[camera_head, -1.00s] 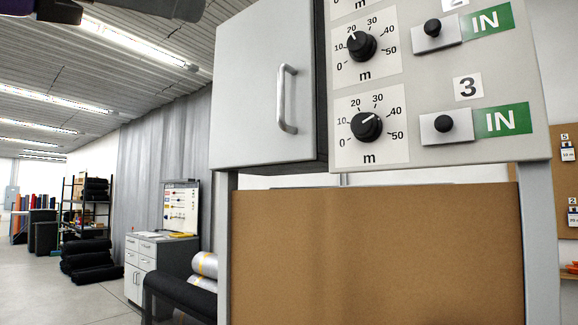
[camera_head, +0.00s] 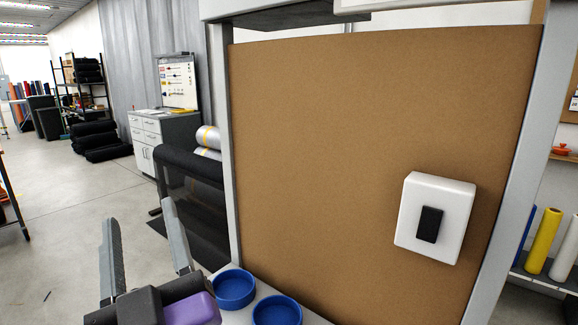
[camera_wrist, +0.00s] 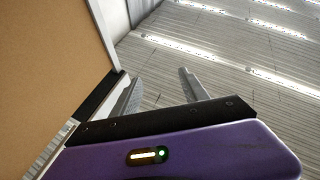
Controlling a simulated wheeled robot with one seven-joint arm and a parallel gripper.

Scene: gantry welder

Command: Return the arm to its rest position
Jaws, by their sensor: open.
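My gripper (camera_head: 138,232) is at the lower left of the head view, its two grey fingers pointing up and spread apart with nothing between them. In the wrist view my gripper (camera_wrist: 160,88) shows its open fingers against the ceiling, with my purple housing below. It is to the left of the brown board (camera_head: 350,120) and apart from it as far as I can see.
Two blue bowls (camera_head: 235,288) sit on a ledge at the bottom, right of my gripper. A white box with a black switch (camera_head: 408,237) is on the board. Dark rolls (camera_head: 195,165) and a grey cabinet (camera_head: 150,140) stand behind. Floor at left is mostly clear.

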